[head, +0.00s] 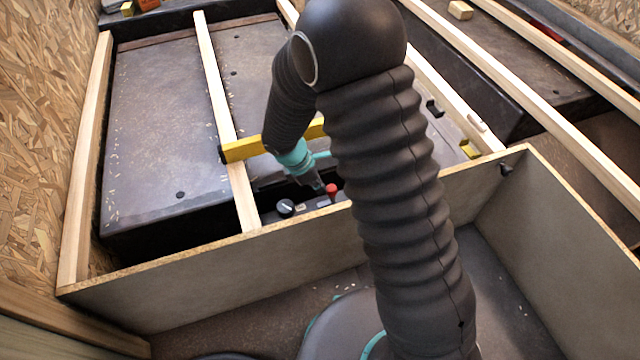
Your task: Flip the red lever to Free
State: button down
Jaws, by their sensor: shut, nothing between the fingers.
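The red lever (332,190) shows as a small red piece on a dark panel, low in the gap behind the grey board. A black knob (285,207) with a light mark sits to its left on the same panel. My gripper (318,187) points down into the gap, its tip just left of the red lever. It is shut and empty. I cannot tell whether the tip touches the lever. Any Free marking is too small to read, and the lever's exact position cannot be told. My arm hides the area to the right.
A grey board (220,283) stands upright in front of the gap. Wooden battens (216,90) run over the dark boxes. A yellow bar (247,149) lies across behind my gripper. A chipboard wall (45,100) rises at the left.

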aim_at(333, 186)
jog(key=shift+w+d+r+p, duration=0.1)
jog(key=shift+w+d+r, duration=0.05)
jog(key=shift+d, duration=0.3)
jog(key=shift+w+d+r+p, duration=0.1)
jog(key=shift+w+d+r, duration=0.1)
jog(key=shift+d, duration=0.3)
jog(key=shift+w+d+r+p, duration=0.1)
jog(key=shift+w+d+r, duration=0.05)
jog(key=shift+d, duration=0.3)
jog(key=shift+w+d+f, duration=0.1)
jog(key=shift+w+d, duration=0.2)
jog(key=shift+d, duration=0.45)
jog(key=shift+w+d+f, duration=0.1)
jog(key=shift+w+d, duration=0.2)
jog(key=shift+d, duration=0.45)
jog(key=shift+d, duration=0.15)
jog(key=w+d+r+p, duration=0.1)
jog(key=d+r, duration=0.3)
jog(key=r, duration=0.5)
jog(key=shift+w+p, duration=0.4)
jog(key=shift+w, duration=0.15)
